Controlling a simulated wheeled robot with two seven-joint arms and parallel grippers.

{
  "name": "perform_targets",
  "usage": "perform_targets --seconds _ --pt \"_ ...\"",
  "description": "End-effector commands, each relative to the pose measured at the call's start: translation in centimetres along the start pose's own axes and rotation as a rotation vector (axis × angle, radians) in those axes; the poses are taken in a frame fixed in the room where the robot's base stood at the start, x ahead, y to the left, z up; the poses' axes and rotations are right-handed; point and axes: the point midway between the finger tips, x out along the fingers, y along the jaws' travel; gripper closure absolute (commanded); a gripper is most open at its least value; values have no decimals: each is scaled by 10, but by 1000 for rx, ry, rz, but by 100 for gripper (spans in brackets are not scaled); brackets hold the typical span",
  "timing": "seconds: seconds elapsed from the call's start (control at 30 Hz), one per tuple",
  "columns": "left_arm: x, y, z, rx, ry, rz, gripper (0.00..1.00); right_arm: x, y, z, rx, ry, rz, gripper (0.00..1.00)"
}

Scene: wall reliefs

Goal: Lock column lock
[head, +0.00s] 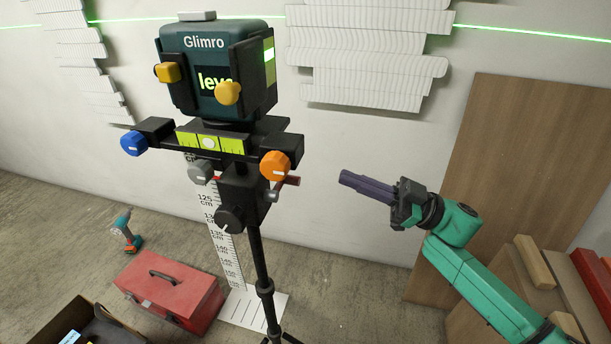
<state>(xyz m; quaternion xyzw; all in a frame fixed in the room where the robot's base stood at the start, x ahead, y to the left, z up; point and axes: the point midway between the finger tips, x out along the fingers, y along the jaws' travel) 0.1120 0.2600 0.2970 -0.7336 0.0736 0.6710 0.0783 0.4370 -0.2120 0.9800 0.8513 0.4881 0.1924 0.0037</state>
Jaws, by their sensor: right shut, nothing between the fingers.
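A dark teal laser level (190,68) marked "Glimro" stands on a black tripod column (256,250). It has two yellow knobs. Below it are a blue knob (133,142), an orange knob (275,165), a grey knob (199,171) and a black knob (230,219). A small reddish-tipped lever (287,183) sticks out on the column's right side, below the orange knob; I cannot tell which part is the column lock. My right gripper (349,180) is shut and empty, to the right of the lever and apart from it. My left gripper is not in view.
A red toolbox (172,290), a teal drill (126,232) and an open box (82,325) are on the floor at left. A ruler (222,235) stands behind the column. A brown board (520,150) leans on the wall at right. White reliefs (365,55) hang above.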

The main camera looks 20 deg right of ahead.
Motion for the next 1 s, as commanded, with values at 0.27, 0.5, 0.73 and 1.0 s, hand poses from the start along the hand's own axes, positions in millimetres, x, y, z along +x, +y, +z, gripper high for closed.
perform_targets --seconds 0.27,0.5,0.73,1.0 --pt "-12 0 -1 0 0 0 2 54 1 -4 -2 5 -1 100" --pt "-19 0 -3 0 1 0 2 92 1 10 4 0 4 100" --pt "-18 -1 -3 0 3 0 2 82 0 36 1 0 2 100" --pt "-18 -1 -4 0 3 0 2 80 0 38 0 0 1 100"
